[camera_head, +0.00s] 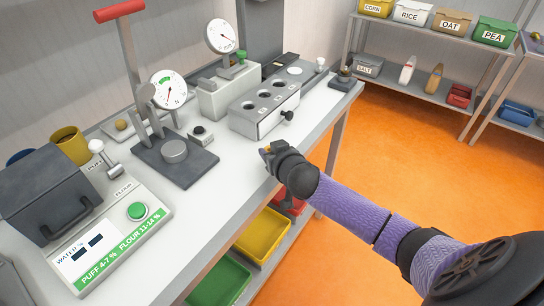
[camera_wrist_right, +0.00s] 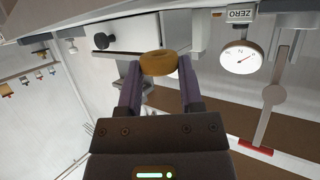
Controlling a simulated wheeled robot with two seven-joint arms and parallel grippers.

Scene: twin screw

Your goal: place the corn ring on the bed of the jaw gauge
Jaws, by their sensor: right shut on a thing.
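The corn ring (camera_wrist_right: 159,63), a thick yellow-brown ring, is held between the fingertips of my right gripper (camera_wrist_right: 160,75) in the wrist view. In the head view my right gripper (camera_head: 268,150) hangs at the bench's front edge, with only a yellowish bit of the ring (camera_head: 267,149) showing. Two dial devices stand on the bench: a pale block (camera_head: 228,94) with a dial (camera_head: 221,36) and green knob, and a dark-based one (camera_head: 176,160) with a red-handled lever and dial (camera_head: 168,90). Which is the jaw gauge, I cannot tell for certain. My left gripper is out of view.
A grey block (camera_head: 264,107) with several round holes and a black side knob stands behind my right gripper. A small dark box (camera_head: 200,135) is nearby. A moisture meter (camera_head: 110,232) stands at the left. Bare bench top (camera_head: 222,200) lies between. Coloured bins sit below.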

